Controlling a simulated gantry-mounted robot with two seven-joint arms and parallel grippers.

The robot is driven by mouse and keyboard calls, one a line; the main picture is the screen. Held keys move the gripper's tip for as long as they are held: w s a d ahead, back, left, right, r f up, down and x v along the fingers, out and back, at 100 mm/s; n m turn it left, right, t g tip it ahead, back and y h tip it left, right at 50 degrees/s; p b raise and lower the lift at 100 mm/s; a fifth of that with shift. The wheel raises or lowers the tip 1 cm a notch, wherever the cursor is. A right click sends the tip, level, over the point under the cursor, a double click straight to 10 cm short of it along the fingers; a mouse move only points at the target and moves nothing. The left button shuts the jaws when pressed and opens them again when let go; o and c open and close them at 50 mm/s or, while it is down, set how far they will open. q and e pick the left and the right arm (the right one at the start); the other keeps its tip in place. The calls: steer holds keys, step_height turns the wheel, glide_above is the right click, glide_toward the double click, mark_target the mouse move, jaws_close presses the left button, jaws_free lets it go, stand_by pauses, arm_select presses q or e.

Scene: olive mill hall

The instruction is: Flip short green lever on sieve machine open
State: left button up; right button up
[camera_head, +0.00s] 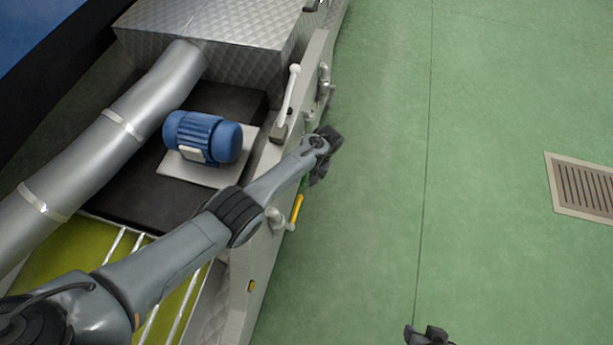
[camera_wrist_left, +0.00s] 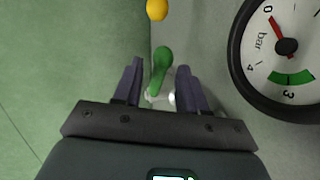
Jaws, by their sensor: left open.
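The short green lever (camera_wrist_left: 162,62) stands out from the grey side of the sieve machine (camera_wrist_left: 215,30). In the left wrist view it lies between the two fingers of my left gripper (camera_wrist_left: 160,68), with a gap to each finger visible. The gripper is open. In the head view my left gripper (camera_head: 322,166) is at the machine's right side, and only a sliver of green shows beside it; the rest of the lever is hidden. My right gripper (camera_head: 428,335) is cut off by the bottom edge, so its jaws cannot be judged.
A yellow lever (camera_head: 297,208) is close to the green one. A pressure gauge (camera_wrist_left: 286,46) sits right of the fingers. A white-handled lever (camera_head: 289,92) stands further up the machine, near a blue motor (camera_head: 203,138). The green floor to the right is clear apart from a drain grate (camera_head: 583,187).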

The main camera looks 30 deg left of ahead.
arm_select(q)
steer(key=p+v, duration=0.4)
steer(key=v, duration=0.6)
steer(key=shift+r+p, duration=0.3)
steer(key=shift+r, duration=0.05)
steer(key=shift+d, duration=0.15)
